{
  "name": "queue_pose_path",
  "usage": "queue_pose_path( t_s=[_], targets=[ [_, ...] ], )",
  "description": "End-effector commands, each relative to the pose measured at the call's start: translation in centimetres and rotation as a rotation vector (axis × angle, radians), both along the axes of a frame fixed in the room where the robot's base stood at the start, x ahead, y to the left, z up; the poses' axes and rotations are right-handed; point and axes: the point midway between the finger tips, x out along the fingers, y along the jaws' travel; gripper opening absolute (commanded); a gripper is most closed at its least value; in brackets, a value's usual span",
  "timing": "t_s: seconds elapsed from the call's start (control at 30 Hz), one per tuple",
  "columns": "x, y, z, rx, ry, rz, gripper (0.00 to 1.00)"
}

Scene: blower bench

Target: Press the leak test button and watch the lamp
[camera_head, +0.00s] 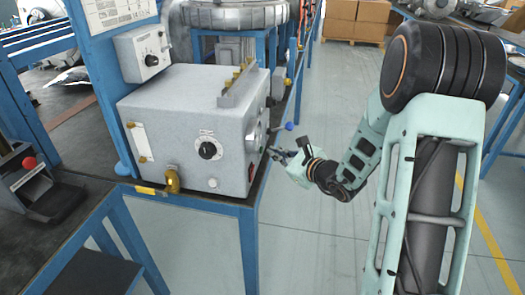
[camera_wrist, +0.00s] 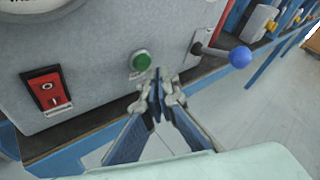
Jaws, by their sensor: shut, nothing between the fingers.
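A grey tester box (camera_head: 185,125) stands on the blue-framed bench. Its right side panel, in the wrist view, carries a round green button (camera_wrist: 141,62) in a metal collar. My gripper (camera_wrist: 159,88) is shut and empty, its fingertips just below and right of the green button; I cannot tell whether they touch it. In the head view my gripper (camera_head: 274,154) is at that panel, which shows only edge-on, so the button cannot be made out there. I cannot identify a lit lamp in either view.
A red rocker switch (camera_wrist: 46,90) sits left of the button. A lever with a blue knob (camera_wrist: 240,57) sticks out to its right and also shows in the head view (camera_head: 289,126). Part of a dial (camera_wrist: 35,8) shows above. The floor right of the bench is clear.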

Motion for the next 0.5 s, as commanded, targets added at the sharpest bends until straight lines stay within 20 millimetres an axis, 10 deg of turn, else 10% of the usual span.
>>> queue_pose_path(
  t_s=[0.5],
  targets=[
    [-0.9, -3.0, 0.0, -0.001, 0.0, -0.003, 0.0]
  ],
)
